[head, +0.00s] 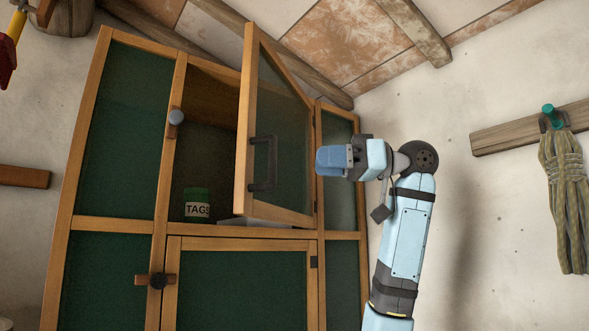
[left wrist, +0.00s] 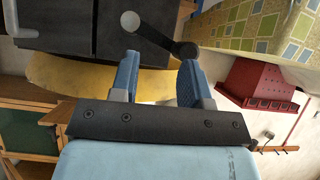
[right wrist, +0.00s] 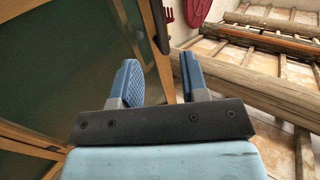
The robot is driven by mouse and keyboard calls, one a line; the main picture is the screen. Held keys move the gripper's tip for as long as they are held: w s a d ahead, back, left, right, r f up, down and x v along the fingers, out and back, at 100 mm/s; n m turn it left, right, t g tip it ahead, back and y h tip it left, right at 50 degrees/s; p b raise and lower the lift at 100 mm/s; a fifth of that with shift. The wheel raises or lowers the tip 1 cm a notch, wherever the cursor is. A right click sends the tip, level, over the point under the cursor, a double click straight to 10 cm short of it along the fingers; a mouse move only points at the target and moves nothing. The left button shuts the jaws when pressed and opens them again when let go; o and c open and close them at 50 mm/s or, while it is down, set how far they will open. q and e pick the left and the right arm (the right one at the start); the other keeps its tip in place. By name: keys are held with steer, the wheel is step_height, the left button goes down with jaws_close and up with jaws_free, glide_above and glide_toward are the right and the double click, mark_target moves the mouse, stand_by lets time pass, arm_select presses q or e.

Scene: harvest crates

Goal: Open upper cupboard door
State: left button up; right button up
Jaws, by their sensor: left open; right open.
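The upper cupboard door (head: 244,130), a wooden frame with a dark green pane, stands swung well out from the cupboard (head: 105,130), with its hinge side at the right. My left gripper (left wrist: 160,80) is open and empty, outside the head view.
A jar marked TAGS (head: 197,205) stands inside the opened compartment. A lower door (head: 240,285) is shut, with a wooden latch (head: 157,281) beside it. A rope (head: 565,200) hangs from a wall peg at the right. A dark red hood-shaped thing (left wrist: 260,90) shows in the left wrist view.

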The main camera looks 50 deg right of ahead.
steer(key=v, duration=0.4)
stand_by(0.7)
